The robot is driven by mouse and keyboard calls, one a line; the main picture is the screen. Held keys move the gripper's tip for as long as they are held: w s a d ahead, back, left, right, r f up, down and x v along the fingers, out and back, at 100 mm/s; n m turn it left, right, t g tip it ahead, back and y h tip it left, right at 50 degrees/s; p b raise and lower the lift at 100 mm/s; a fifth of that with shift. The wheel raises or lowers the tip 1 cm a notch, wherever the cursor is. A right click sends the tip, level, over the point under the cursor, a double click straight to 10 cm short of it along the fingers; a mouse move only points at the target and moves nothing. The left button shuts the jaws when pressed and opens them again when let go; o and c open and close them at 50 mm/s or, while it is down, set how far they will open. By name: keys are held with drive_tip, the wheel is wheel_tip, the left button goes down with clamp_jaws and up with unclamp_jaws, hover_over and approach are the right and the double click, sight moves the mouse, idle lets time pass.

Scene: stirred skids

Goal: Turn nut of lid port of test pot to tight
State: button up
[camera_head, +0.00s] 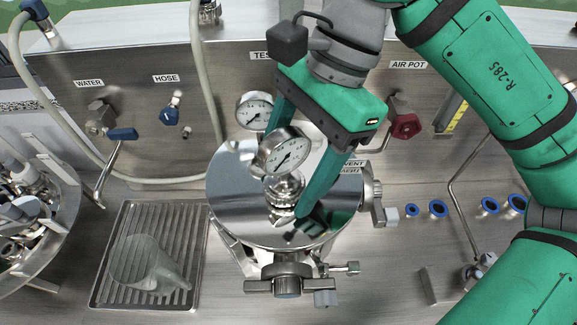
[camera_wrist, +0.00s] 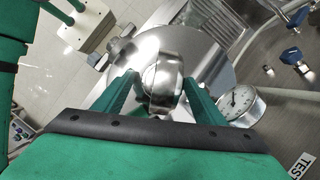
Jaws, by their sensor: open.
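The test pot is a shiny steel vessel with a round polished lid (camera_head: 235,195); the lid also shows in the wrist view (camera_wrist: 205,60). A pressure gauge (camera_head: 283,152) stands on the lid port, with the steel port nut (camera_head: 284,188) below it. My gripper (camera_head: 290,208) is open, with its green fingers reaching down on either side of the gauge and port. In the wrist view, my fingers (camera_wrist: 160,92) flank the gauge's steel body (camera_wrist: 165,70), which hides the nut. I cannot tell whether either finger touches the nut.
A second gauge (camera_head: 254,111) stands behind the lid. A red valve knob (camera_head: 405,125) is on the back panel. A clamp knob (camera_head: 287,284) projects from the pot's front. Blue-ringed ports (camera_head: 438,208) lie right.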

drive_tip(key=c, duration=1.1)
drive_tip(key=shift+o, duration=0.2)
drive_tip(key=shift+m, duration=0.5)
drive_tip(key=shift+d+r+m+t+y, duration=0.15)
drive_tip(key=shift+m+t, duration=0.25)
drive_tip(key=shift+m, duration=0.45)
drive_tip(key=shift+a+f+m+t+y, duration=0.15)
drive_tip(key=shift+m+t, duration=0.25)
drive_tip(key=shift+m, duration=0.45)
drive_tip(key=shift+s+r+m+t, duration=0.1)
drive_tip(key=shift+m+t, duration=0.3)
drive_tip(key=shift+m, duration=0.5)
drive_tip(key=shift+o, duration=0.2)
drive_tip(key=shift+s+m, duration=0.1)
drive_tip(key=shift+m, duration=0.3)
